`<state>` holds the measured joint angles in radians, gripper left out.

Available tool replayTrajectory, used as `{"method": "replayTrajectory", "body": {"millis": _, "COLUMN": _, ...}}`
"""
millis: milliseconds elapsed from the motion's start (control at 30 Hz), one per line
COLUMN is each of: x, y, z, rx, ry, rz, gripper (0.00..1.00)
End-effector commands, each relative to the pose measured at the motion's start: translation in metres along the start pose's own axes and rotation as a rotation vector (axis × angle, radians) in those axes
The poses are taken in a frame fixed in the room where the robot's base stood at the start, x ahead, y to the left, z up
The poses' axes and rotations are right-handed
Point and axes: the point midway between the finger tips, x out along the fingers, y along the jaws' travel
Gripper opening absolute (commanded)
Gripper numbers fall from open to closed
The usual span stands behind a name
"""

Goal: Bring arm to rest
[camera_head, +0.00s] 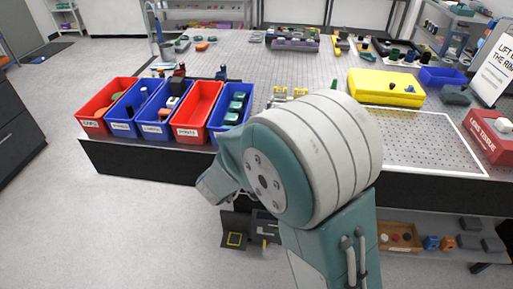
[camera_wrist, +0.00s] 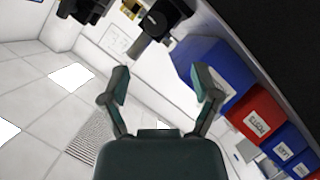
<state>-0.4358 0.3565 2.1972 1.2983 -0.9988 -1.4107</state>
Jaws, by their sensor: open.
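My arm fills the middle right of the head view, a white and teal joint with a teal link below it, in front of the table (camera_head: 130,164). The arm's bend stands over the table's front edge, and the end of the arm is hidden in that view. In the wrist view my gripper (camera_wrist: 162,90) shows from behind, with its two dark fingers spread apart and nothing between them. The wrist view is tilted, with floor and wall beyond the fingers. Bins appear at its right, beyond the right finger.
Red and blue bins (camera_head: 202,104) stand in a row along the table's front left. A yellow case (camera_head: 385,92) and a red box (camera_head: 490,138) sit at the right. A shelf (camera_head: 400,238) holds small parts below the table. The floor (camera_head: 120,230) at left is clear.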

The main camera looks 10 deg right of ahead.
Motion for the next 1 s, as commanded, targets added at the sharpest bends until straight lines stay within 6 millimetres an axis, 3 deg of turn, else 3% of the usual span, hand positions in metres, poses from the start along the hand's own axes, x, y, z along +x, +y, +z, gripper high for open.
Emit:
{"method": "replayTrajectory", "body": {"millis": 500, "x": -0.003, "y": 0.0, "z": -0.001, "rx": 0.003, "ry": 0.002, "rz": -0.002, "gripper": 0.79}}
{"method": "replayTrajectory", "body": {"millis": 667, "x": -0.008, "y": 0.011, "z": -0.019, "rx": 0.096, "ry": 0.059, "rz": -0.102, "gripper": 0.79}}
{"method": "replayTrajectory", "body": {"millis": 833, "x": -0.032, "y": 0.033, "z": -0.05, "rx": 0.262, "ry": 0.152, "rz": -0.345, "gripper": 0.79}}
{"method": "replayTrajectory", "body": {"millis": 1000, "x": -0.07, "y": 0.057, "z": -0.059, "rx": 0.355, "ry": 0.174, "rz": -0.572, "gripper": 0.79}}
